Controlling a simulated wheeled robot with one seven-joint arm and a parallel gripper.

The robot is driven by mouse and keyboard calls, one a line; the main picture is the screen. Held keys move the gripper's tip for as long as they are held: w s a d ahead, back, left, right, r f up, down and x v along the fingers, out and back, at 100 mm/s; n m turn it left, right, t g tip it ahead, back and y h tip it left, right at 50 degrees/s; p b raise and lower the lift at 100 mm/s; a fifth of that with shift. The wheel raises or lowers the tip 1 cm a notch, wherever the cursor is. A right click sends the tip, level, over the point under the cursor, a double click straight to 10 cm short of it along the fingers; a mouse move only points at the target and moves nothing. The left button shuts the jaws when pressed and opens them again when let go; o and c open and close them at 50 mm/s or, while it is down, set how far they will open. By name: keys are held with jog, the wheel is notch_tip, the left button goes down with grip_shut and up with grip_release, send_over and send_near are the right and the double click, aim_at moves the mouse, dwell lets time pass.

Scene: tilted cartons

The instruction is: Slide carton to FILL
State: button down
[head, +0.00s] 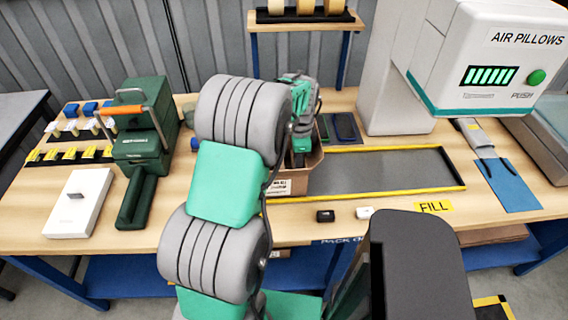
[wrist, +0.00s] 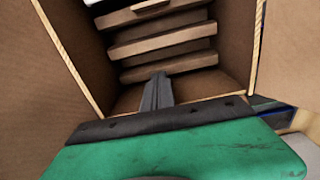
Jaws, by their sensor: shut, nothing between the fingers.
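The brown carton (head: 298,182) stands at the left end of the dark, yellow-edged strip (head: 385,172), partly hidden behind my arm in the head view. The yellow FILL label (head: 434,206) is on the table's front edge, near the strip's right end. My gripper (wrist: 157,86) is shut and empty. Its fingers point down into the open carton, whose inner wall (wrist: 80,45) shows in the wrist view. Several brown slabs (wrist: 165,45) lie inside, beyond the fingertips. I cannot tell whether the fingers touch the carton.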

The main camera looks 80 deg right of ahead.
jog(key=s+d, duration=0.1)
jog(key=s, duration=0.6)
jog(key=s+d, duration=0.2)
jog(key=s, duration=0.4)
jog(key=s+d, duration=0.1)
jog(key=s, duration=0.6)
jog(key=shift+s+d, duration=0.25)
jog(key=shift+s, duration=0.1)
jog(key=w, duration=0.3)
jog(key=shift+w+a+b, duration=0.1)
jog(key=shift+a+b, duration=0.2)
jog(key=shift+b, duration=0.05)
notch_tip(320, 180, up, 10)
jog(key=b, duration=0.1)
jog(key=shift+w, duration=0.35)
jog(key=shift+a, duration=0.1)
